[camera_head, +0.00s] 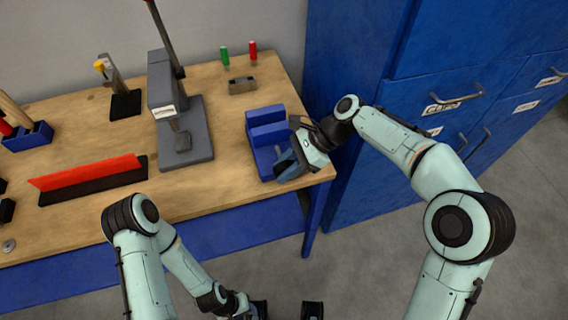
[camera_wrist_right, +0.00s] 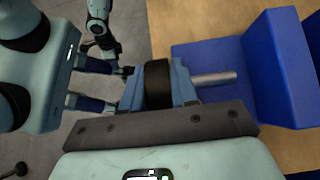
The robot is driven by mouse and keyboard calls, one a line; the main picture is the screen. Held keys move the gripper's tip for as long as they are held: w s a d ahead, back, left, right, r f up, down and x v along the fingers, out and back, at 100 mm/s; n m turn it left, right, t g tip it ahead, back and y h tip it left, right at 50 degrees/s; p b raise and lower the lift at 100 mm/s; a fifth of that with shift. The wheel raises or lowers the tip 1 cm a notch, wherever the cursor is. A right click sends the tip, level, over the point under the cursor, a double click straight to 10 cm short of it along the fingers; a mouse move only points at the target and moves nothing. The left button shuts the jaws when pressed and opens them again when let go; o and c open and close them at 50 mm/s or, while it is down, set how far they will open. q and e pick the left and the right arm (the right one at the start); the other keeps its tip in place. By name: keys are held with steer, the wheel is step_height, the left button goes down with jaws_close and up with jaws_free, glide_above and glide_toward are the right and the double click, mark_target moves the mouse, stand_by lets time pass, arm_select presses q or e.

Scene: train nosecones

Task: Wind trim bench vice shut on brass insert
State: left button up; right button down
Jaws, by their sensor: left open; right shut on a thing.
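The blue trim bench vice (camera_head: 266,133) stands near the right front corner of the bench. Its blue body (camera_wrist_right: 280,65) and silver screw (camera_wrist_right: 214,78) show in the right wrist view. My right gripper (camera_head: 287,164) is at the vice's front end. In the right wrist view its blue fingers are shut around a dark round knob (camera_wrist_right: 158,82) in line with the screw. I cannot make out the brass insert in either view. My left gripper (camera_head: 256,309) is low at the bottom edge of the head view, off the bench, open and partly cut off.
A grey press (camera_head: 182,130) stands left of the vice. A small holder (camera_head: 242,86) and green and red tools (camera_head: 252,52) are behind it. A red strip (camera_head: 90,173) lies on the left of the wooden bench (camera_head: 215,185). Blue cabinets (camera_head: 350,60) stand close on the right.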

arm_select(q)
steer(key=shift+w+r+p, duration=0.2)
steer(key=shift+r+p, duration=0.35)
steer(key=shift+r, duration=0.1)
arm_select(e)
steer(key=shift+w+d+r+g+y, duration=0.1)
steer(key=shift+g+y, duration=0.2)
steer(key=shift+y, duration=0.6)
steer(key=c, duration=1)
jaws_free()
steer(key=shift+o, duration=0.2)
arm_select(q)
steer(key=r+p, duration=0.1)
steer(key=w+r+p, duration=0.1)
steer(key=shift+r, duration=0.35)
arm_select(e)
steer(key=v, duration=1.3)
steer(key=shift+d, duration=0.3)
